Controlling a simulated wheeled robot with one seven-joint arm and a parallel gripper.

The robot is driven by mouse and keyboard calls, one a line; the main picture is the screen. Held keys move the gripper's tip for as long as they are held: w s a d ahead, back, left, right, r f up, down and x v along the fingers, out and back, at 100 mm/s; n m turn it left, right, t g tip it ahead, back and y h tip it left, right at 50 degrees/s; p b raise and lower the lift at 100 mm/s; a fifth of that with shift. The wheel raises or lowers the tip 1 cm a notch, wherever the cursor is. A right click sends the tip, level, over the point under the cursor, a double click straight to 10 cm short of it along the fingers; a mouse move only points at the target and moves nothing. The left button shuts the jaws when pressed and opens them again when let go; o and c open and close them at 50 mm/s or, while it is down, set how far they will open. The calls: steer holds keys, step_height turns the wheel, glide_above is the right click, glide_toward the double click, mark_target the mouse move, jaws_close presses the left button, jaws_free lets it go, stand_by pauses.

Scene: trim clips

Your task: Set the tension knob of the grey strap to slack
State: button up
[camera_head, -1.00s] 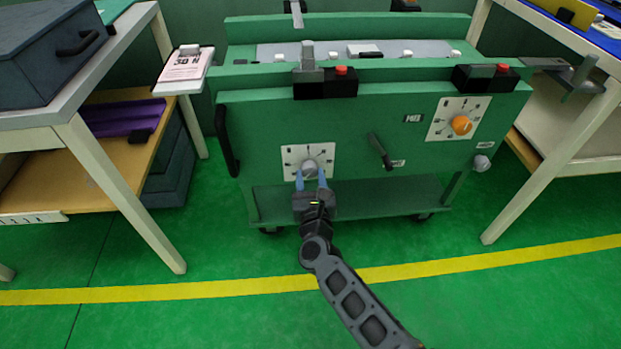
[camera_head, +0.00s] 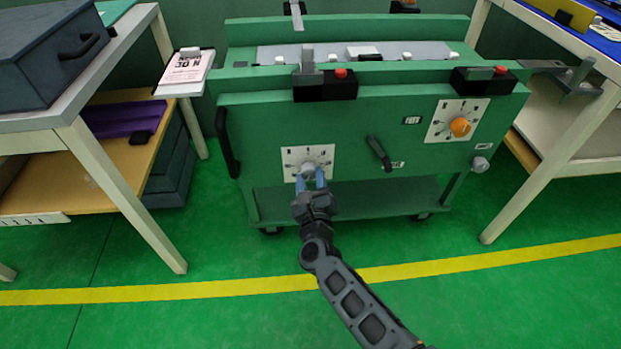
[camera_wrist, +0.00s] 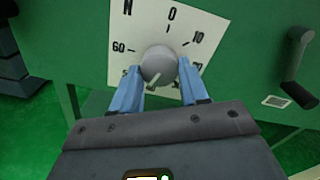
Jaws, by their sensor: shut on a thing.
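A round grey knob (camera_head: 308,169) sits on a white dial plate (camera_head: 326,153) on the front of the green cart. My gripper (camera_head: 310,180) reaches up from below, its two blue fingers shut on the sides of the knob. In the wrist view the grey knob (camera_wrist: 158,65) lies between the fingertips, and the dial plate (camera_wrist: 150,20) looks tilted. A 0 shows at its top, 10 at upper right and 60 at left; the lower marks are partly hidden by the fingers. A pale mark on the knob seems to point toward the lower left.
An orange knob (camera_head: 460,127) on a second dial plate is at the cart's right. A dark crank handle (camera_head: 379,153) projects between the dials, and a black handle (camera_head: 227,143) is at the cart's left. Tables flank the cart; the floor in front is clear.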

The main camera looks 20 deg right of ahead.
steer(key=n+p, duration=0.1)
steer(key=n, duration=0.4)
steer(key=shift+r+n, duration=0.1)
steer(key=shift+n, duration=0.2)
steer(key=n+p, duration=0.2)
steer(key=n, duration=0.3)
steer(key=n+p, duration=0.2)
steer(key=n, duration=0.4)
steer(key=shift+r, duration=0.1)
steer(key=n+p, duration=0.1)
steer(key=n, duration=0.3)
steer(key=n+p, duration=0.1)
steer(key=n, duration=0.4)
steer(key=n+p, duration=0.1)
steer(key=n, duration=0.3)
steer(key=shift+a+n, duration=0.1)
steer(key=shift+n, duration=0.2)
steer(key=n, duration=0.4)
steer(key=shift+p, duration=0.4)
steer(key=n, duration=0.5)
steer(key=shift+n, duration=0.3)
